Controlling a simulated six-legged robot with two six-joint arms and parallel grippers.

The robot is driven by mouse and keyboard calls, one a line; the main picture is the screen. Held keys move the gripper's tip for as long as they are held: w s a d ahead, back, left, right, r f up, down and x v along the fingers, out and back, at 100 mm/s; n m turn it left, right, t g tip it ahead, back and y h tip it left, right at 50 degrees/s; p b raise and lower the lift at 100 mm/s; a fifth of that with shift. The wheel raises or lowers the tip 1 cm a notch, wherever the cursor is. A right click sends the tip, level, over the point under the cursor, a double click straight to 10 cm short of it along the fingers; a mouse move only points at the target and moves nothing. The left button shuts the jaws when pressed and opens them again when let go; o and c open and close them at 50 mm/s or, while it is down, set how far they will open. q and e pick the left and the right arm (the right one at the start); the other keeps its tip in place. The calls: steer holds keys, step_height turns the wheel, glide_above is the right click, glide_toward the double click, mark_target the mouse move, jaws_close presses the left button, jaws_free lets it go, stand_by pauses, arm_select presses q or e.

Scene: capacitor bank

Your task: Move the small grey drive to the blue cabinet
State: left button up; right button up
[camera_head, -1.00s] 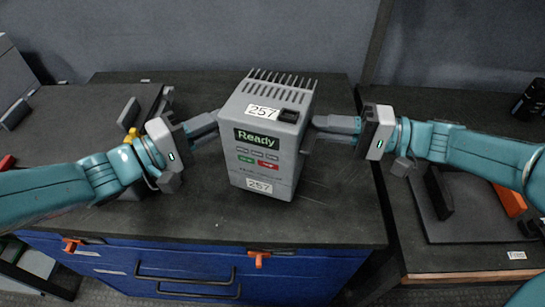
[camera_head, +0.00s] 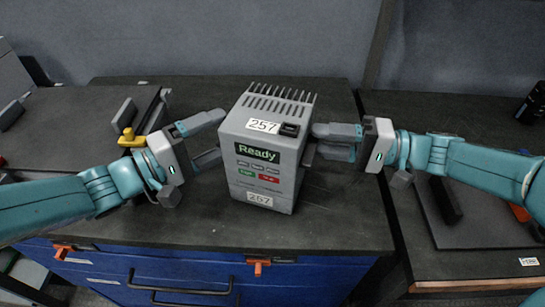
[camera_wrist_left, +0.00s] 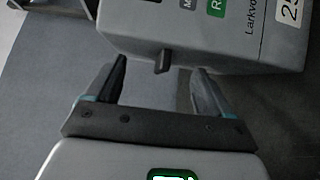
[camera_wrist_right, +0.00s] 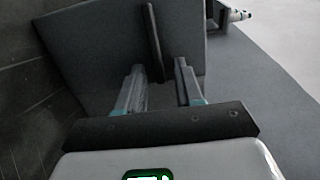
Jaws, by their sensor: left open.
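The small grey drive (camera_head: 262,155), with a "Ready" panel and 257 labels, stands upright on the dark top of the blue cabinet (camera_head: 205,271). My left gripper (camera_head: 220,136) is open at the drive's left side. In the left wrist view, a short dark handle (camera_wrist_left: 162,61) on the drive sticks out between the spread fingers, clear of both. My right gripper (camera_head: 318,140) is at the drive's right side, its fingers apart. In the right wrist view, a thin dark handle (camera_wrist_right: 153,45) on the drive lies between them with gaps.
A yellow-topped part (camera_head: 130,138) is on the left bench behind my left wrist. The right bench (camera_head: 480,262) holds a dark plate with a black handle (camera_head: 446,200). Orange latches (camera_head: 257,266) are on the cabinet front. The cabinet top in front of the drive is clear.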

arm_select(q)
steer(key=shift+a, duration=0.1)
steer(key=v, duration=1.1)
steer(key=shift+s+a, duration=0.2)
steer(key=shift+s, duration=0.15)
arm_select(e)
steer(key=shift+o, duration=0.3)
steer(key=o, duration=0.7)
steer(key=d, duration=0.4)
steer(key=s+d, duration=0.1)
steer(key=d, duration=0.7)
steer(key=shift+s, duration=0.2)
